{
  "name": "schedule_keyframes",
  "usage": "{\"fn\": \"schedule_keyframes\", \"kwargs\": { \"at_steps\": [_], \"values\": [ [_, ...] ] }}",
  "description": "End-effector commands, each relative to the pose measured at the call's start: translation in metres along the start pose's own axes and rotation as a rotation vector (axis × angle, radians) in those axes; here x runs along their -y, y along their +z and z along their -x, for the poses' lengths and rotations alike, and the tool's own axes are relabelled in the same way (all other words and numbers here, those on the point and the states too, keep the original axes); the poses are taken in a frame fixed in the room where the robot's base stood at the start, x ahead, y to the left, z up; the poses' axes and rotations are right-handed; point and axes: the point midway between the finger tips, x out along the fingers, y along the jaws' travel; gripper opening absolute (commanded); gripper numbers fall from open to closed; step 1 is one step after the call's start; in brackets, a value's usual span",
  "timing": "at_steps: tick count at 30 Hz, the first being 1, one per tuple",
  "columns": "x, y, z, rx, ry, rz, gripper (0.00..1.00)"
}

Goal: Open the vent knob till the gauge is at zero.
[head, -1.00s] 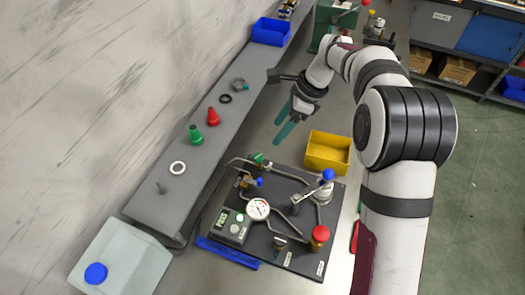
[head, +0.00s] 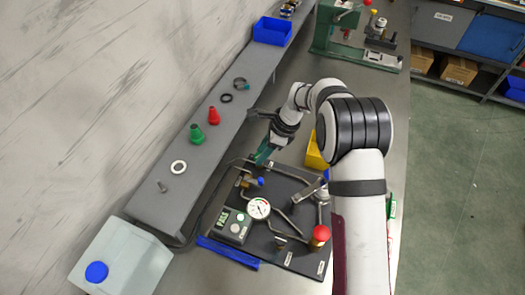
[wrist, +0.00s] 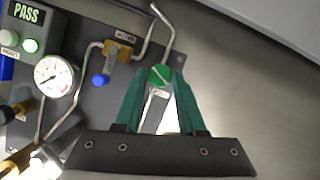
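A green knob (wrist: 160,76) with a pale slanting line on it sits at the end of a bent pipe on the dark panel. I take it as the vent knob; the small label beside it is too blurred to read. My gripper (wrist: 157,73) is open, its teal fingers on either side of the knob; I cannot tell whether either touches it. In the head view my gripper (head: 262,155) is low at the panel's back edge and hides most of the knob. The round white gauge (wrist: 53,76) also shows in the head view (head: 259,208); its reading is unclear.
A display reading PASS (wrist: 27,12) and lit buttons are near the gauge. A blue knob (wrist: 101,81) on a brass valve is left of the fingers. A red knob (head: 320,234) stands at the front right. A yellow bin (head: 315,155) is partly behind my arm.

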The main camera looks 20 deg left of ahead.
Motion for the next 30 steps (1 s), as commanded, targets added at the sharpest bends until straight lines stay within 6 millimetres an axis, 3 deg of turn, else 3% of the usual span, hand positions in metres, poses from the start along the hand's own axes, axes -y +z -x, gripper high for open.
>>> {"fn": "schedule_keyframes", "kwargs": {
  "at_steps": [1,6,17,30],
  "values": [
    [0.0,0.0,0.0001,0.0,0.0,0.0,0.28],
    [0.0,0.0,0.0002,0.0,0.0,0.0,0.0],
    [0.0005,0.0,0.0,0.001,0.016,0.036,0.0],
    [0.0034,0.0008,0.0001,0.0,0.123,0.297,0.0]
  ]
}}
